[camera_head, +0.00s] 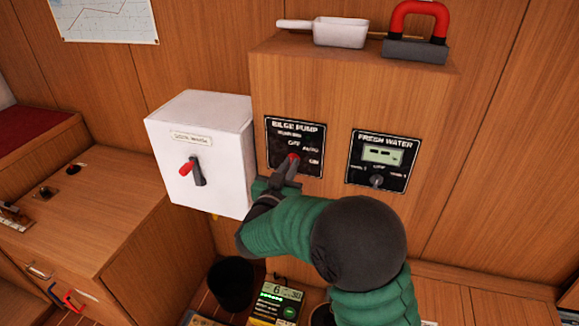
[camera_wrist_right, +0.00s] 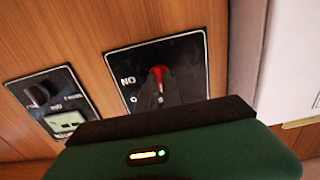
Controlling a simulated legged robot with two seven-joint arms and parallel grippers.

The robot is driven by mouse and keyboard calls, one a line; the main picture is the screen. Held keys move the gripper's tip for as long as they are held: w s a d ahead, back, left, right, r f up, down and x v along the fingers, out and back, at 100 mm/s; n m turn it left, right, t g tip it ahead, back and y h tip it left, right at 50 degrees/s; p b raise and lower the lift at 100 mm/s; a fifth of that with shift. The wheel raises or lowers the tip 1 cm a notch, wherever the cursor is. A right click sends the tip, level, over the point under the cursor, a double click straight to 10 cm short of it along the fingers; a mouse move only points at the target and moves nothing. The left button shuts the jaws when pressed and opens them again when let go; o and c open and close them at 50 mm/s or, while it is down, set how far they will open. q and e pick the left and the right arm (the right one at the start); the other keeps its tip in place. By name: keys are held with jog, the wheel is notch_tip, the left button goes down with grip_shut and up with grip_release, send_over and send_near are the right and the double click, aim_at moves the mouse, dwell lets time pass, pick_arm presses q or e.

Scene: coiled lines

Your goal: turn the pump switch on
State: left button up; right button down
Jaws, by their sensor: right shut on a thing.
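The black bilge pump panel (camera_head: 307,132) is on the wooden cabinet front. It has a small rotary switch with a red tip (camera_head: 293,157), labels OFF, AUTO and apparently ON are beside it. My right gripper (camera_head: 284,175) is at the switch from below, shut on it. In the right wrist view the panel (camera_wrist_right: 135,65) shows upside down, with the red-tipped switch (camera_wrist_right: 159,76) standing just past the dark edge of my gripper (camera_wrist_right: 165,120). The fingertips are partly hidden, and the switch's exact setting cannot be read. My left gripper is not in view.
A white box (camera_head: 208,125) with a red-tipped lever (camera_head: 192,170) stands close left of the panel. The fresh water panel (camera_head: 383,160) is to the right. A white scoop (camera_head: 340,32) and a red-handled object (camera_head: 415,35) lie on top. A dark bin (camera_head: 231,285) is below.

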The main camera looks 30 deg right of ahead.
jog(key=shift+m, duration=0.3)
jog(key=shift+s+f+m+b, duration=0.1)
jog(key=shift+f+m+b, duration=0.05)
jog(key=shift+m+b, duration=2.55)
jog(key=shift+w+f+m+b, duration=0.1)
jog(key=shift+f+m+b, duration=0.1)
jog(key=shift+m+b, duration=2.5)
jog(key=shift+s+f+m+b, duration=0.15)
jog(key=shift+m+b, duration=1.9)
jog(key=shift+m, duration=1.25)
jog(key=c, duration=1.6)
grip_release()
jog(key=shift+r, duration=0.1)
jog(key=shift+o, duration=0.4)
jog(key=shift+r, duration=0.1)
jog(key=shift+s, duration=0.1)
